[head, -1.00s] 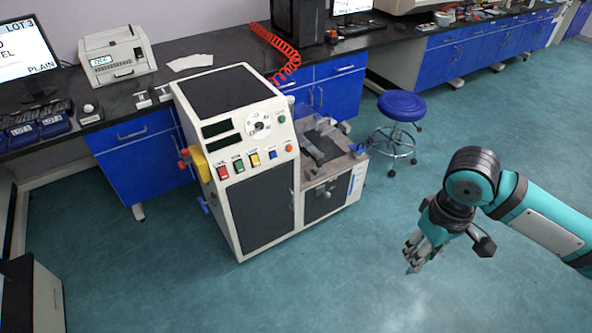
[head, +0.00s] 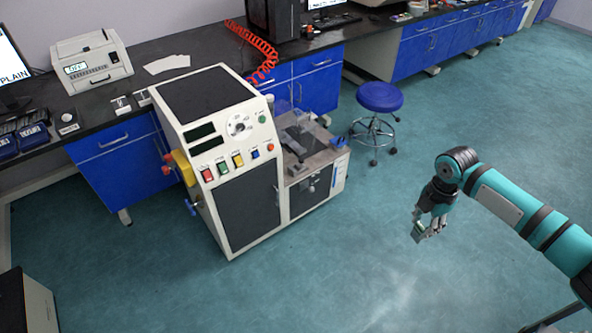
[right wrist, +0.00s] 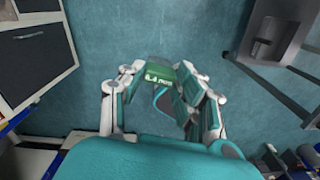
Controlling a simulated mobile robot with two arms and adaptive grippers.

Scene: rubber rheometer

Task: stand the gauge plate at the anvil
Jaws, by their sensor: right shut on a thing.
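My right gripper (head: 424,232) is shut on a small green plate (right wrist: 161,76) with white lettering, which I take to be the gauge plate. The plate shows between the fingertips in the right wrist view, and as a small green patch in the head view (head: 417,234). The gripper is over open floor, to the right of the rheometer (head: 218,160) and apart from it. A low grey work deck (head: 306,165) with dark metal parts is on the machine's right side. I cannot tell clearly which part is the anvil. My left gripper is not in view.
A blue stool (head: 380,98) stands behind, between the machine and the far benches. A clear guard (head: 284,104) rises by the deck. A black-topped bench (head: 190,50) runs behind the machine. The floor between machine and gripper is clear.

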